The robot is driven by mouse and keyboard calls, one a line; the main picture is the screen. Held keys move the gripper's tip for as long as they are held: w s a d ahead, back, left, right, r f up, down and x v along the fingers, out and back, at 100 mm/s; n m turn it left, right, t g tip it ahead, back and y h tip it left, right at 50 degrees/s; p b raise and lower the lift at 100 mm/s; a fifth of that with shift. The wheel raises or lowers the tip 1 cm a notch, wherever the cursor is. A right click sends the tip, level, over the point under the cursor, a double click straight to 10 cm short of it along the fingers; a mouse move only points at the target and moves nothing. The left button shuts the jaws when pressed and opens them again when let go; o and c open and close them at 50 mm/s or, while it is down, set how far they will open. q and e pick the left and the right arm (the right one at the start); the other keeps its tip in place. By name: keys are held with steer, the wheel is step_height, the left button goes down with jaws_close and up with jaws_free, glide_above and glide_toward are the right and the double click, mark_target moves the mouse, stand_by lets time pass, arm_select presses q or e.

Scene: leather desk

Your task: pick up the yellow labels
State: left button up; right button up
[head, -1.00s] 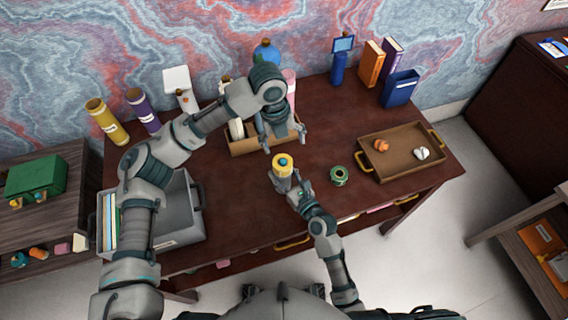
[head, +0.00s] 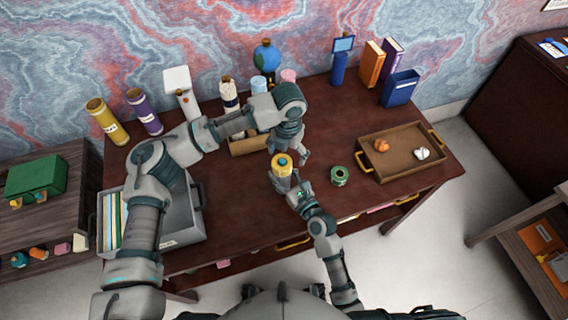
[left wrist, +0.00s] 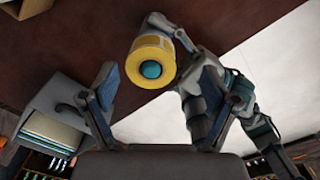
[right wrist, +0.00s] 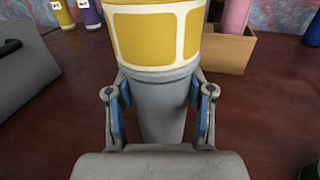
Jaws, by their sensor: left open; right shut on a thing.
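The yellow labels (head: 282,162) are a yellow roll with a teal centre on a grey cylindrical lower part. They stand upright above the desk. In the right wrist view the yellow labels (right wrist: 147,38) show white-bordered panels. My right gripper (head: 293,187) is shut on the grey lower part, with one finger on each side. My left gripper (head: 288,152) is open, just behind and above the roll in the head view. In the left wrist view the yellow labels (left wrist: 136,58) sit between and beyond its open fingers, apart from them.
A green roll (head: 339,176) lies right of the labels. A brown tray (head: 385,172) with two small items is farther right. The desk's middle front is clear.

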mark_target(285, 159)
arm_select(q)
steer(key=f, duration=0.4)
steer(key=shift+a+f, duration=0.25)
steer(key=shift+a, duration=0.1)
steer(key=c, duration=1.2)
steer(key=shift+r, duration=0.1)
steer(key=shift+c, duration=0.2)
step_height(285, 159, up, 10)
arm_select(e)
steer(key=o, duration=1.3)
arm_select(q)
steer(key=shift+d, duration=0.1)
arm_select(e)
steer(key=v, duration=1.2)
steer(key=shift+f, duration=0.15)
